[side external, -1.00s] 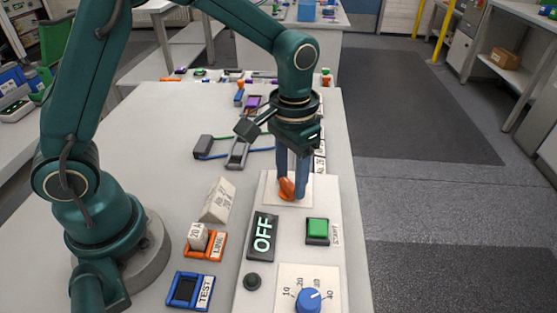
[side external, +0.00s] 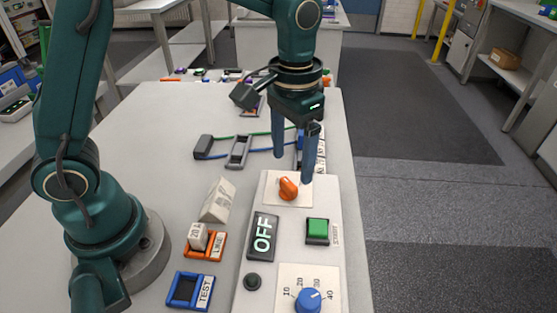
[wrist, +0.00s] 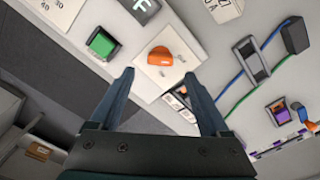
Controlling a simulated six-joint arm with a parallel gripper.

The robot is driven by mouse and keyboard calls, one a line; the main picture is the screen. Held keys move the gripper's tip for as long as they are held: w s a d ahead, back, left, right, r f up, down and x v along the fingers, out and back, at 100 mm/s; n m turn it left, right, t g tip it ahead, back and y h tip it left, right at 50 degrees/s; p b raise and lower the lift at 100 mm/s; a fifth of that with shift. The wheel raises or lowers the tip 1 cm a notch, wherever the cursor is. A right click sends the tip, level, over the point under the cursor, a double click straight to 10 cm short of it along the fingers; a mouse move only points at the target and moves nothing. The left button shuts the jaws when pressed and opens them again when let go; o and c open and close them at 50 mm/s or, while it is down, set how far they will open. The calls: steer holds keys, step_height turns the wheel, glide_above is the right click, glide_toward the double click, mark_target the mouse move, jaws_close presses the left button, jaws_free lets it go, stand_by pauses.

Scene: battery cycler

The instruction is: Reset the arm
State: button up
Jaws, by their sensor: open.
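My gripper (side external: 294,168) is open and empty, pointing down above the far end of the cycler panel (side external: 241,286). Its two blue fingers also show spread apart in the wrist view (wrist: 165,88). The orange knob (side external: 288,188) sits on a pale plate just below the fingertips, and it shows in the wrist view (wrist: 160,56) ahead of the gap between the fingers. The fingers look clear of the knob. The display (side external: 263,237) reads OFF. A green START button (side external: 317,230) and a blue dial (side external: 308,299) are nearer on the panel.
An orange LINE holder (side external: 219,244) with a labelled block and a blue TEST holder (side external: 184,290) lie left of the panel. A pale wedge-shaped block (side external: 217,200) stands behind them. A grey clip (side external: 237,152) with green and blue leads lies farther back. The table's middle left is clear.

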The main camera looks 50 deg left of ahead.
steer(key=shift+r, duration=0.25)
steer(key=shift+w+a+r, duration=0.1)
steer(key=shift+r, duration=0.1)
steer(key=s+a+r+n+t, duration=0.1)
steer(key=s+a+r+t, duration=0.35)
steer(key=s+r, duration=0.4)
steer(key=shift+t, duration=0.55)
steer(key=s+f, duration=0.3)
steer(key=s, duration=0.1)
steer(key=shift+a+f, duration=0.2)
steer(key=shift+f, duration=0.15)
